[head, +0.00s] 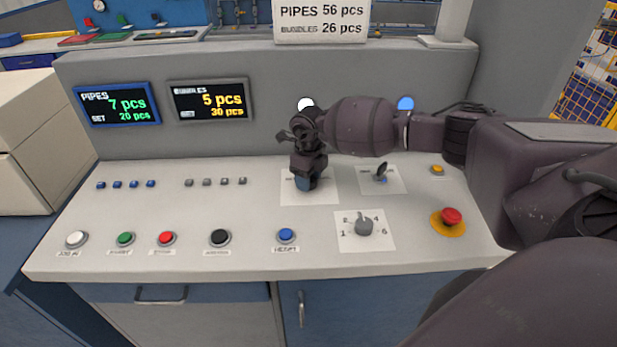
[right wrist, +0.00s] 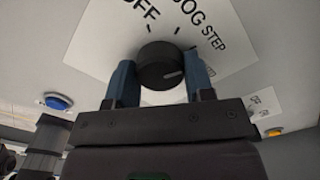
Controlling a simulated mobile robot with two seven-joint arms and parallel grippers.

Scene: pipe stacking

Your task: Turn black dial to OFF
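The black dial (right wrist: 158,66) sits on a white label plate in the right wrist view. OFF is printed at its upper left, and STEP lettering is at its upper right. The dial's white mark points right, away from OFF. My right gripper (right wrist: 160,82) has one blue finger on each side of the dial, close against it, and looks shut on it. In the head view my right gripper (head: 305,182) points down over the white label plate (head: 322,193) and hides the dial. My left gripper is not in view.
A second switch (head: 381,173) and a grey numbered knob (head: 364,227) are to the right of the gripper. A red emergency button (head: 451,217) is farther right. A blue button (head: 286,236) is in front. Two counter displays (head: 117,104) are on the back panel.

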